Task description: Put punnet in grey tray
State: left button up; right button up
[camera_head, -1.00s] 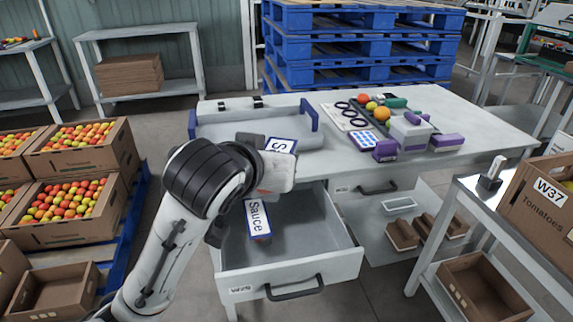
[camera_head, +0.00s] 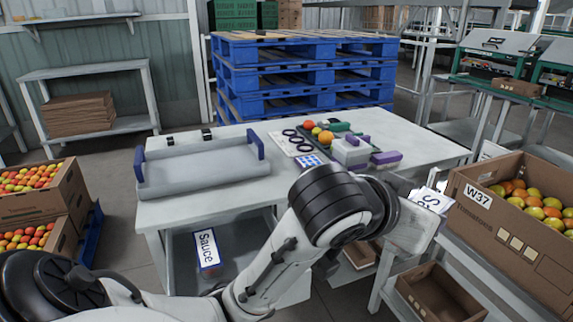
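The grey tray (camera_head: 205,172) with blue end handles lies on the left part of the worktable and looks empty. My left gripper (camera_head: 428,212) is at the right, beyond the table's front right corner and beside the W37 carton. A white pack with a blue-edged label (camera_head: 433,199), its lettering starting with "S", is at the gripper and appears held; the fingers are hidden by my wrist. A similar pack marked "Sauce" (camera_head: 207,249) lies in the open drawer (camera_head: 240,238) below the tabletop. No clearly recognisable punnet shows. My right gripper is out of view.
Round red and orange produce (camera_head: 318,130), black rings (camera_head: 296,138) and grey and purple items (camera_head: 352,152) occupy the table's middle. The W37 tomato carton (camera_head: 505,235) stands at the right, above an empty brown box (camera_head: 437,290). Blue pallets (camera_head: 300,75) stand behind.

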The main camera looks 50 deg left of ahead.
aim_at(212, 170)
jog(key=z, duration=0.9)
jog(key=k, duration=0.65)
jog(key=u, duration=2.05)
jog(key=i, duration=1)
